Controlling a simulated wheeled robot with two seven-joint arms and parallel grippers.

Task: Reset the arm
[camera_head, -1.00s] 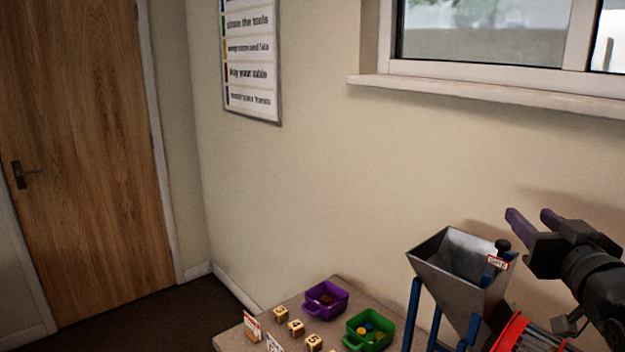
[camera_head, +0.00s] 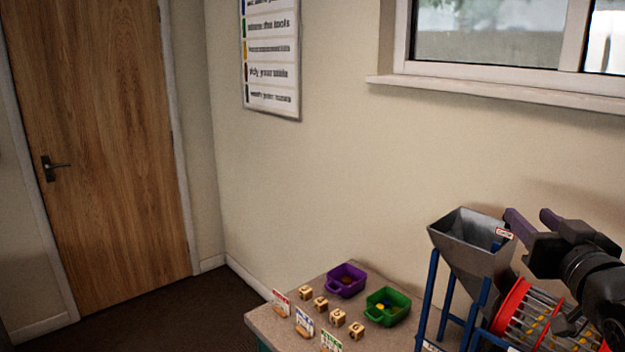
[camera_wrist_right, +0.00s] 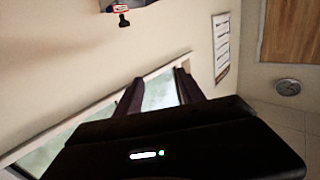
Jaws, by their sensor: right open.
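My right gripper (camera_head: 533,217) is raised at the right of the head view, beside the metal hopper's upper rim as seen there. Its two purple-grey fingers are apart with nothing between them. In the right wrist view the same fingers (camera_wrist_right: 158,92) stand apart in front of the window and wall. My left gripper is in neither view.
A table (camera_head: 262,322) holds a purple bin (camera_head: 346,281), a green bin (camera_head: 388,306), several wooden blocks (camera_head: 338,318) and small cards (camera_head: 304,322). A grey hopper (camera_head: 470,248) on blue legs and a red-rimmed drum (camera_head: 513,306) stand at the right, close to my right arm.

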